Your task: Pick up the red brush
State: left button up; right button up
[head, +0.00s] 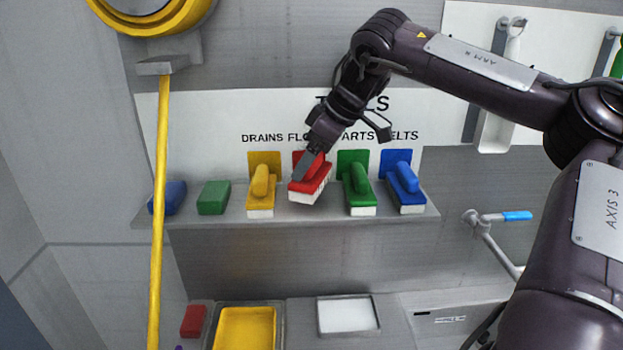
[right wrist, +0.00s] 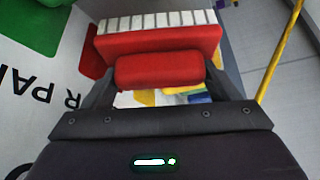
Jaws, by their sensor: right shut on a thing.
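The red brush (head: 311,186) has a red handle and a block with white bristles. In the head view it is at the shelf, tilted, in front of a red panel, between the yellow brush (head: 261,190) and the green brush (head: 357,188). My right gripper (head: 309,170) comes down on it from above and is shut on its handle. The right wrist view shows the red brush (right wrist: 160,48) with its handle between the two fingers (right wrist: 158,75) and its white bristles on the far side. Whether the brush touches the shelf is unclear. My left gripper is out of view.
The shelf (head: 300,220) also holds a blue brush (head: 404,188), a green block (head: 214,198) and a blue block (head: 168,198). A yellow tray (head: 245,310) and a white tray (head: 347,315) are below. A blue-handled tap (head: 516,216) projects at right.

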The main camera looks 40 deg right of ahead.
notch_tip(320, 180, up, 3)
jog(key=shift+r+b, duration=0.1)
jog(key=shift+b, duration=0.45)
jog(key=s+a+b, duration=0.9)
jog(key=s+a, duration=0.3)
jog(key=s, duration=0.3)
jog(key=shift+a+r+b, duration=0.15)
jog(key=shift+a+b, duration=0.15)
jog(key=shift+a, duration=0.1)
